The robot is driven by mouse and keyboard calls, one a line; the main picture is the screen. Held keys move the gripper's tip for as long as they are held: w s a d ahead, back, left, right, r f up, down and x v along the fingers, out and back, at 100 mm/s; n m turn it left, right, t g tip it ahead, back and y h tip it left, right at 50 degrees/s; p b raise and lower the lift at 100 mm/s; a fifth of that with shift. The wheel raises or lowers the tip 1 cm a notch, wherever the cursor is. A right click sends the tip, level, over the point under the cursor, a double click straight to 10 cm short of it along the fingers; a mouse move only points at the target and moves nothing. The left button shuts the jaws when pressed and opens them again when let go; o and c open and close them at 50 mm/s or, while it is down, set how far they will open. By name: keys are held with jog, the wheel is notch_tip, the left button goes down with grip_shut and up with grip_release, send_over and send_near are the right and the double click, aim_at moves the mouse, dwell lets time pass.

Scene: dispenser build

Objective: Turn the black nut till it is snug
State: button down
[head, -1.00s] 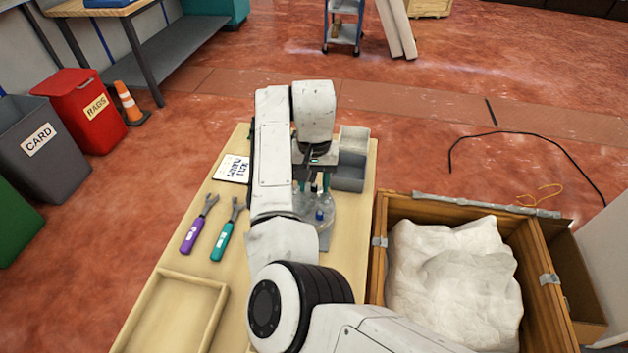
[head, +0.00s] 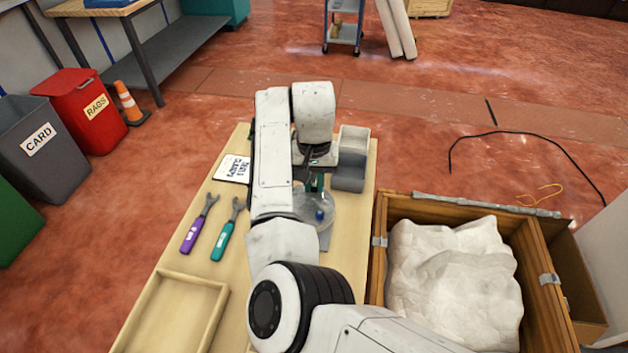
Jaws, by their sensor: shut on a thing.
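My gripper (head: 314,183) points down over a clear round dispenser part (head: 317,206) on the wooden bench. A blue piece (head: 320,215) shows on the clear part just in front of the gripper. My own arm covers the left side of the dispenser. How snug the nut sits cannot be seen.
A purple-handled wrench (head: 192,236) and a teal-handled wrench (head: 223,240) lie left of my arm, near a white printed card (head: 232,169). Grey bins (head: 350,170) stand behind right. An empty wooden tray (head: 178,276) is front left; a crate (head: 376,290) stands right.

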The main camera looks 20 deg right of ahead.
jog(key=shift+r+m, duration=0.1)
jog(key=shift+m, duration=0.3)
jog(key=shift+m+p, duration=0.85)
jog(key=shift+m, duration=0.15)
jog(key=m+p, duration=0.1)
jog(key=m, duration=0.3)
jog(key=shift+p, duration=0.4)
jog(key=m+p, duration=0.1)
jog(key=m, duration=0.3)
jog(key=shift+m, duration=1.6)
jog(key=c, duration=1.1)
grip_release()
jog(key=shift+o, duration=0.2)
